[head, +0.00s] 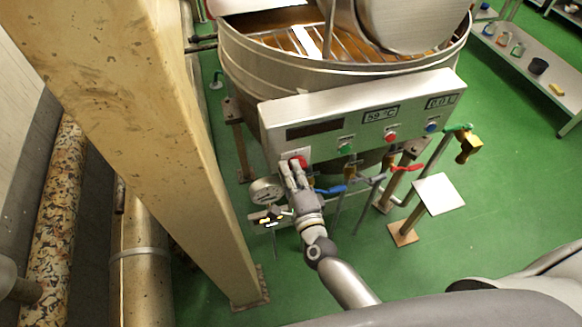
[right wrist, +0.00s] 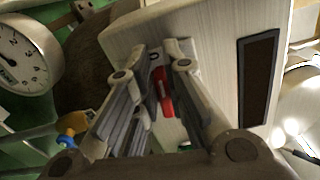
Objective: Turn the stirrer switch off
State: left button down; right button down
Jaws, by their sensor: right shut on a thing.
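The silver control box (head: 360,115) is fixed to the front of the large kettle. At its lower left is a red switch handle (head: 298,160) on a pale plate. My right gripper (head: 291,168) is at this switch, its fingers shut around the handle. In the right wrist view the red handle (right wrist: 165,92) shows between the two fingers of the right gripper (right wrist: 162,55). The fingers hide part of the handle and its plate, and I cannot read any marking there. My left gripper is not in view.
A round dial gauge (head: 266,190) is just left of the gripper. Green (head: 346,148), red (head: 390,135) and blue (head: 431,126) buttons line the box. Coloured valve levers sit below it. A thick beige post (head: 150,130) stands at left.

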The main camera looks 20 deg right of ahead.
jog(key=shift+f+n, duration=0.15)
jog(key=shift+n, duration=0.45)
jog(key=shift+f, duration=0.1)
jog(key=c, duration=1.5)
grip_release()
jog(key=s, duration=1.2)
jog(key=shift+d, duration=0.15)
